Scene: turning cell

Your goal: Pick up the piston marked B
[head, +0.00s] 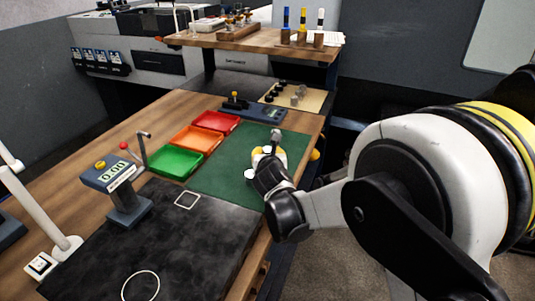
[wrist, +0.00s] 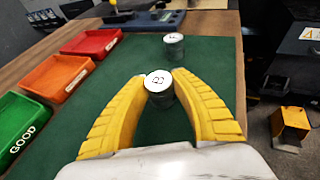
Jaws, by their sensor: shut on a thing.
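The piston marked B (wrist: 159,84) is a grey metal cylinder with a white top that carries the letter B. In the wrist view it stands upright between the yellow fingertips of my gripper (wrist: 159,90), which are shut on it. I cannot tell whether its base touches the green mat (wrist: 150,125). A second grey piston (wrist: 174,46) with a marked white top stands just beyond it, apart from my fingers. It also shows in the head view (head: 276,135). In the head view my gripper (head: 268,153) is over the mat, and my own wrist hides most of piston B.
Red (head: 216,122), orange (head: 195,138) and green (head: 175,161) trays stand left of the mat. A gauge with a display (head: 116,178) stands at the left, near a black plate (head: 190,235). A shelf (head: 255,42) stands at the back. The mat's left part is clear.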

